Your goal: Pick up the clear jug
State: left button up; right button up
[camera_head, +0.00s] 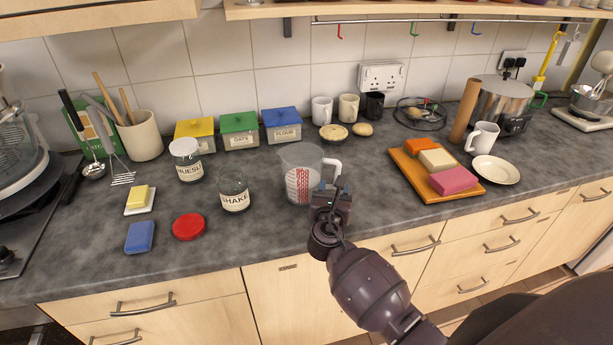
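The clear jug (299,178) stands upright on the grey worktop, near the middle of the view. It has red measuring marks on its side and a pale handle (333,164) on its right. My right gripper (333,188) is at the jug's lower right, just below and in front of the handle. Its fingertips look a little apart, but the gripper body and the handle overlap here. I cannot tell whether the fingers touch the handle or grip it. The jug's lower right side is partly hidden by the gripper. My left gripper is not in view.
A glass SHAKE jar (234,192) and red lid (188,227) stand left of the jug. An orange board (408,173) with coloured blocks lies to the right. Canisters (282,126) and mugs (348,108) stand behind. The worktop in front of the jug is clear.

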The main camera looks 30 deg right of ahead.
jog(key=shift+x, duration=1.7)
jog(key=shift+d+f, duration=0.1)
jog(key=shift+s, duration=0.1)
grip_shut()
